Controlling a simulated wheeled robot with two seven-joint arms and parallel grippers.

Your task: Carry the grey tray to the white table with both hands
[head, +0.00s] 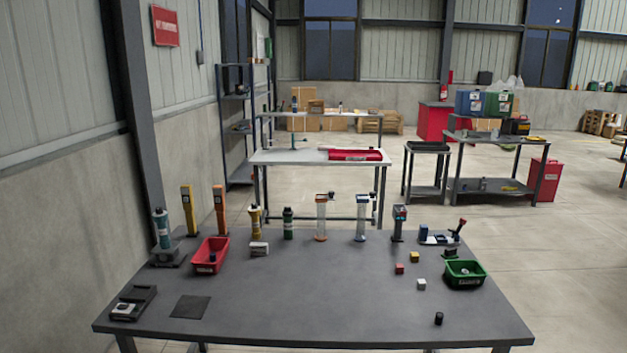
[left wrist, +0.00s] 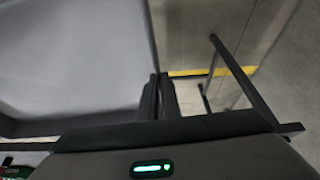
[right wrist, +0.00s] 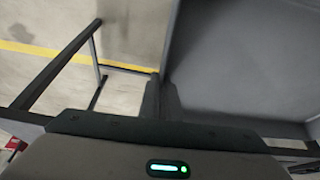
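The grey tray shows large and close in the left wrist view (left wrist: 75,55) and in the right wrist view (right wrist: 250,65); its inside looks bare where visible. My left gripper (left wrist: 158,92) has its fingers close together with the tray's side wall between them. My right gripper (right wrist: 162,92) grips the opposite wall in the same way. Neither gripper nor the held tray shows in the head view.
A dark work table (head: 300,290) with bins, bottles and small blocks fills the front of the head view. A small stand (head: 428,148) and a loaded bench (head: 490,140) are right of the white table. Open floor (head: 560,250) lies to the right.

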